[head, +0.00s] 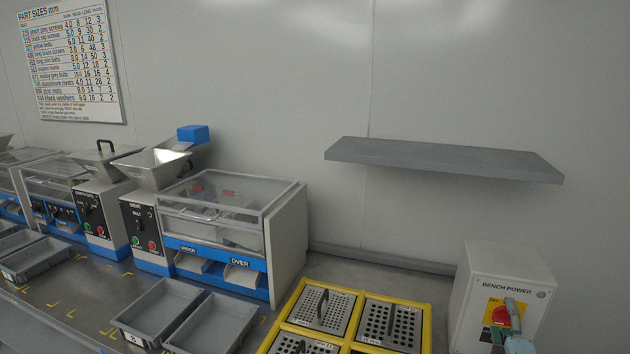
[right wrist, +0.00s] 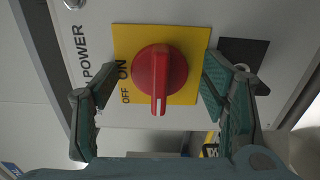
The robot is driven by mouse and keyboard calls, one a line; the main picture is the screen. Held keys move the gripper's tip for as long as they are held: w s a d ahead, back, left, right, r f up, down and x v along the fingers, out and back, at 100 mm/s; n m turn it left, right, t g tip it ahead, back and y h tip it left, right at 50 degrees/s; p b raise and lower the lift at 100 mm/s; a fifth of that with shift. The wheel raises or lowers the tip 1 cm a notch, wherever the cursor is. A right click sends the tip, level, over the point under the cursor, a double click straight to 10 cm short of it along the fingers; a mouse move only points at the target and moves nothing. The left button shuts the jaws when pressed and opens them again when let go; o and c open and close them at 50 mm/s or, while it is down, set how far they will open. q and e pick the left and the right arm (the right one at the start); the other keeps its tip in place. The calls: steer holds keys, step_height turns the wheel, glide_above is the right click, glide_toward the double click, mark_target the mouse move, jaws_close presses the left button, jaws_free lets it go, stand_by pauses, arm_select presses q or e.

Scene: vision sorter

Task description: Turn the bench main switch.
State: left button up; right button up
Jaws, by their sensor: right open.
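The bench main switch is a red rotary knob (right wrist: 158,75) on a yellow plate (right wrist: 192,38) with ON and OFF marks at its left in the right wrist view. The knob's grip bar points straight down in that view, nearer OFF than ON. The switch sits on the white box marked BENCH POWER (head: 487,272) at the right of the head view. My right gripper (head: 512,318) is in front of the switch and partly hides it. In the right wrist view its two fingers are open, one on each side of the knob, apart from it. My left gripper is not in view.
A yellow-framed rack (head: 287,304) of perforated metal trays lies left of the box. A grey shelf (head: 440,158) juts from the wall above. Sorting machines with hoppers (head: 152,168) and grey bins (head: 157,310) stand further left. The wall between shelf and bench is clear.

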mark_target(507, 325)
steer(key=p+v, duration=0.2)
steer(key=v, duration=0.4)
steer(key=shift+s+a, duration=0.15)
steer(key=shift+s, duration=0.2)
steer(key=shift+s+a, duration=0.2)
steer(key=shift+s, duration=0.4)
